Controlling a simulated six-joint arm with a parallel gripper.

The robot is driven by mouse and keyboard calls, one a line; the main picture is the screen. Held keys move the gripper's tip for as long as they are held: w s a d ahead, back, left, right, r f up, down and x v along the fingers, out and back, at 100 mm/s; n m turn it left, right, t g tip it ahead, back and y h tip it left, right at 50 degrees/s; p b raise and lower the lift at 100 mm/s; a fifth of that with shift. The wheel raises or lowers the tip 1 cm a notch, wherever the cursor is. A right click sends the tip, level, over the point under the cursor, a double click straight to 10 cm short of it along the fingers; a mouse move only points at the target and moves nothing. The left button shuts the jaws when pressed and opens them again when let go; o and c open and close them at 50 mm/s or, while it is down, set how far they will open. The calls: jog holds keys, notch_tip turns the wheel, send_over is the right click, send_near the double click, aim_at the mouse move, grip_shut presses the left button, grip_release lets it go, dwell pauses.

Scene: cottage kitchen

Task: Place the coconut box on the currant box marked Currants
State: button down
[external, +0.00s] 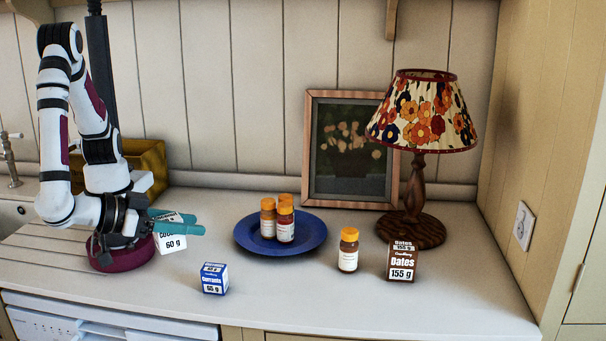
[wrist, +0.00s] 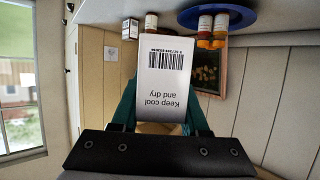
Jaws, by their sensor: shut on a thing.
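The coconut box (external: 172,243) is white with dark lettering and "60 g" on its front. My gripper (external: 178,222) is shut on it with its teal fingers, which cover its upper part in the external view. In the wrist view the coconut box (wrist: 166,85) sits between the fingers, with "Keep cool and dry" and a barcode showing. I cannot tell how far its bottom is from the counter. The currant box (external: 214,279), small, blue and white, marked Currants 65 g, stands on the counter to the right and nearer the front. Its top looks clear.
A blue plate (external: 245,238) with several orange-capped jars (external: 268,220) stands right of my gripper. Another jar (external: 348,252), a brown dates box (external: 402,263) and a lamp (external: 420,190) stand farther right. A picture frame (external: 307,150) leans behind. The counter around the currant box is clear.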

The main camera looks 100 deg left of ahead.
jog(key=s+a, duration=0.2)
jog(key=s, duration=0.2)
jog(key=n, duration=0.1)
send_over(235, 264)
jog(key=w+a, duration=0.1)
jog(key=a, duration=0.3)
notch_tip(235, 264, down, 6)
jog(key=shift+g+y, duration=0.3)
jog(key=shift+g, duration=0.2)
jog(key=f, duration=0.4)
jog(key=shift+w+f, duration=0.25)
jog(key=shift+w, duration=0.05)
jog(key=shift+f, duration=0.15)
jog(key=shift+c, duration=2.1)
grip_release()
